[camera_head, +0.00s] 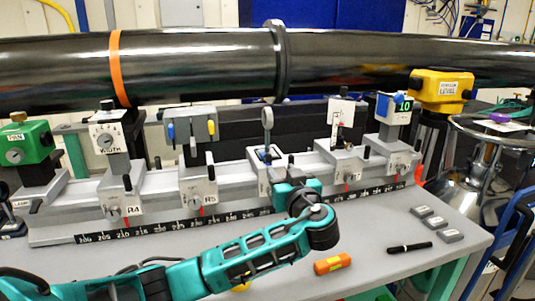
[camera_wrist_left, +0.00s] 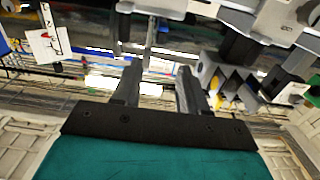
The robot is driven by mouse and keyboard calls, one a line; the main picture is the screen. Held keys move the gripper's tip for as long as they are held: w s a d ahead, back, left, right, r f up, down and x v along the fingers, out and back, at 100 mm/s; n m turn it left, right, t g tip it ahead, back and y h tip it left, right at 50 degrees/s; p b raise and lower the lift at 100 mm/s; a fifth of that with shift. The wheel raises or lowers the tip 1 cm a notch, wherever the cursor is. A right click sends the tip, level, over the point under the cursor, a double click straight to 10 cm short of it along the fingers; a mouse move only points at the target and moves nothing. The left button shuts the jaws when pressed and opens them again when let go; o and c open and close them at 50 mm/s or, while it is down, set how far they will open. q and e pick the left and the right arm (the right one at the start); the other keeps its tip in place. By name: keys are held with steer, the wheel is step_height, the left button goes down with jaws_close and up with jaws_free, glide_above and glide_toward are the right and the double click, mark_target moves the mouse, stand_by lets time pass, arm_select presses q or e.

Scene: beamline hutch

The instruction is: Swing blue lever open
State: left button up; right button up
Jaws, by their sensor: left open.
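The blue lever (camera_head: 171,133) hangs from a grey box (camera_head: 189,120) on the rail carriage marked R5, beside a white lever (camera_head: 193,146) and a yellow lever (camera_head: 211,128). All three point down. My left arm reaches in from the lower left, and its teal hand (camera_head: 297,190) is right of the lever box, in front of the middle carriage. In the left wrist view the jaws of my left gripper (camera_wrist_left: 155,76) are apart with nothing between them. The grey box (camera_wrist_left: 222,82) shows there to their right; I cannot make out the blue lever on it. My right gripper is not in view.
A black pipe (camera_head: 200,60) runs across above the rail. A width dial (camera_head: 107,137) stands left of the levers, a ring post (camera_head: 267,119) right. An orange level (camera_head: 332,263), a black marker (camera_head: 409,247) and small grey blocks lie on the table (camera_head: 375,270).

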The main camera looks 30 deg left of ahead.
mark_target(270, 157)
arm_select(q)
steer(key=x, duration=1.1)
steer(key=shift+w+a, duration=0.1)
jaws_close()
